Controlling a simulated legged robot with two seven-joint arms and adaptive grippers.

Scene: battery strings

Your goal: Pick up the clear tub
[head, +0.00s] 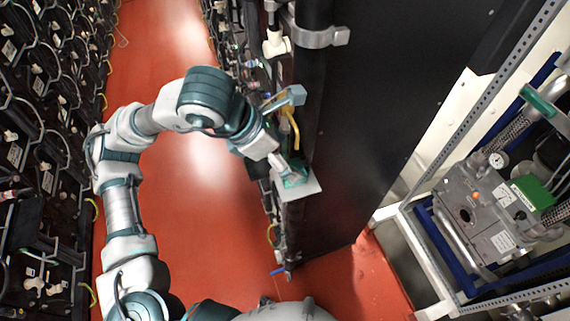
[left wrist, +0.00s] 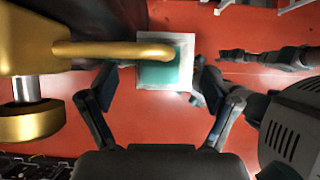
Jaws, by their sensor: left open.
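A small square tub with a teal-green inside (head: 295,175) shows at the end of my left arm in the head view. It sits on a pale square plate (head: 313,187) beside the dark cabinet. In the left wrist view the teal square (left wrist: 160,72) has a pale rim around it and lies ahead, between the fingers. My left gripper (head: 284,171) is open, one finger on each side; I cannot tell whether either touches the tub. A brass-coloured bar crosses in front of the tub's upper part in the left wrist view. My right gripper is not in view.
A tall dark cabinet (head: 365,110) stands just right of the tub. A yellow bent pipe (head: 292,128) is close to my left gripper; its brass-coloured fitting (left wrist: 30,120) looms in the left wrist view. Battery racks (head: 45,130) line the left. Red floor (head: 165,60) is clear between.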

